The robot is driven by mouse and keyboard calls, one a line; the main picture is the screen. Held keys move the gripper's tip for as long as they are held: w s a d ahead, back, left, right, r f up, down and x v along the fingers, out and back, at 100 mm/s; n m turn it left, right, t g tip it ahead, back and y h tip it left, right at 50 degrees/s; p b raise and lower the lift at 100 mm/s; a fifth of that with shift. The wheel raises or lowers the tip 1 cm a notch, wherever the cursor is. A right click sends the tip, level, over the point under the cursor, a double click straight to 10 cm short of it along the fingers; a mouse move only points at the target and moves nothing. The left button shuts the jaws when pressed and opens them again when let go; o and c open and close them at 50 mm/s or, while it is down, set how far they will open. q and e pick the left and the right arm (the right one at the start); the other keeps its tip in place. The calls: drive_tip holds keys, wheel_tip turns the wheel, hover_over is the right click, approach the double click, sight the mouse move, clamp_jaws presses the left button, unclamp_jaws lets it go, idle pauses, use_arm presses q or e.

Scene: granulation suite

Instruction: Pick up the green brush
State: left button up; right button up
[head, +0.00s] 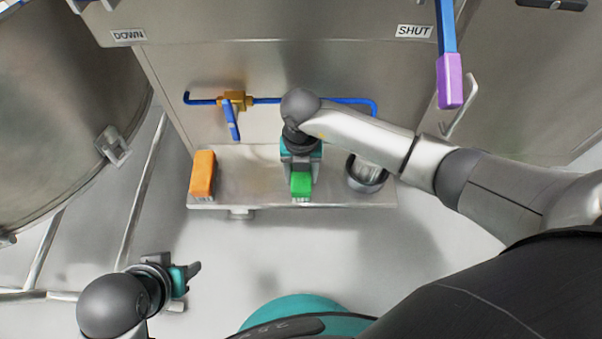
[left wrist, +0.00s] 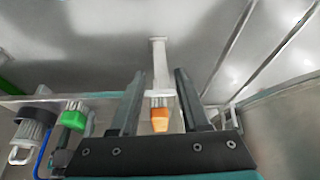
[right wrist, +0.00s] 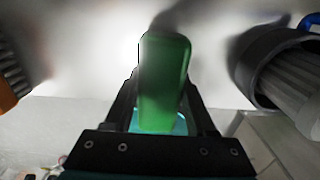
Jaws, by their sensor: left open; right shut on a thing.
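The green brush (head: 301,184) is at the middle of a metal shelf (head: 260,190), near its front edge. In the right wrist view the green brush (right wrist: 165,80) stands between the fingers of my right gripper (right wrist: 165,115). My right gripper (head: 301,168) is shut on the brush from above in the head view. I cannot tell whether the brush still touches the shelf. My left gripper (head: 190,279) is open and empty, low at the left and away from the shelf. In the left wrist view its fingers (left wrist: 155,100) are apart, with the green brush (left wrist: 74,117) off to the left.
An orange brush (head: 203,174) stands at the shelf's left end. A metal cup (head: 366,174) stands at the right end, close to my right arm. Blue piping with a brass valve (head: 234,99) runs behind the shelf. A blue lever with a purple grip (head: 450,82) hangs at upper right.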

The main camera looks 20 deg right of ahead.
clamp_jaws()
drive_tip(key=shift+r, duration=0.2)
wheel_tip(320, 180, up, 7)
drive_tip(key=p, duration=0.4)
drive_tip(key=shift+s+p, duration=0.15)
drive_tip(key=shift+p, duration=0.25)
use_arm(q)
drive_tip(key=s+a+f+g+p, duration=0.1)
drive_tip(key=s+f, duration=0.3)
drive_tip(key=f, duration=0.5)
drive_tip(key=s+a+f+g+p, duration=0.1)
drive_tip(key=s+a+f+p, duration=0.2)
drive_tip(key=f, duration=0.7)
drive_tip(key=shift+s+a+y+p, duration=0.15)
drive_tip(key=shift+s+y+p, duration=0.15)
drive_tip(key=shift+s+p, duration=0.35)
use_arm(e)
drive_tip(key=s+a, duration=0.2)
drive_tip(key=s, duration=0.7)
drive_tip(key=s+a, duration=0.3)
drive_tip(key=s, duration=0.7)
drive_tip(key=shift+a+f, duration=0.2)
drive_tip(key=shift+a, duration=0.1)
use_arm(q)
drive_tip(key=shift+w, duration=0.1)
